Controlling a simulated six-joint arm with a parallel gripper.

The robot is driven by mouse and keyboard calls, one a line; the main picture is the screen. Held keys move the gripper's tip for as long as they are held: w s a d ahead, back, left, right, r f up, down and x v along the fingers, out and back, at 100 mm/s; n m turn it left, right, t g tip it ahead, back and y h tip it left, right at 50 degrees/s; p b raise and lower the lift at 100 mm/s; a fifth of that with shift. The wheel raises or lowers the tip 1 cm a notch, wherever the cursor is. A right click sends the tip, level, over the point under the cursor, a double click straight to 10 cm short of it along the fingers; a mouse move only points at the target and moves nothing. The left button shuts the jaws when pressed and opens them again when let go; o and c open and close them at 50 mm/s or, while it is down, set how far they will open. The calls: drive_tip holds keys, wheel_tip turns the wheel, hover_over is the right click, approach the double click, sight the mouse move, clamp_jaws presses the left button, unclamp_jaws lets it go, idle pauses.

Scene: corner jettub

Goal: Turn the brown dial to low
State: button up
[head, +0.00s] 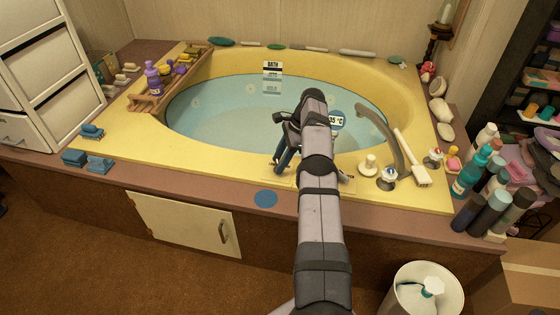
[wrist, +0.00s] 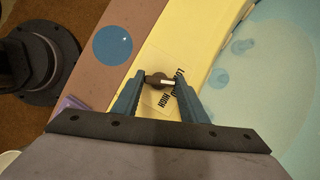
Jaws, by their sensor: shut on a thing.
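The brown dial (wrist: 157,80) sits on a pale label plate (wrist: 157,103) on the yellow tub rim. A white mark on the dial points right in the wrist view. Printed words beside it include "HIGH" and another partly covered by a finger, apparently "LOW". My gripper (wrist: 160,78) is shut on the dial, with one blue finger on each side. In the head view my gripper (head: 281,168) reaches down to the front rim, and the dial is hidden there behind my arm.
The tub (head: 190,148) holds water with a floating round thermometer (head: 336,120). Taps and a spout (head: 385,135) stand right of my arm, with several bottles (head: 490,190) further right. A blue disc (head: 266,199) lies on the brown ledge in front.

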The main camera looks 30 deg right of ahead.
drive_tip(key=shift+w+r, duration=0.1)
drive_tip(key=o, duration=1)
drive_tip(key=shift+o, duration=0.2)
wheel_tip(320, 180, up, 10)
drive_tip(key=p, duration=0.7)
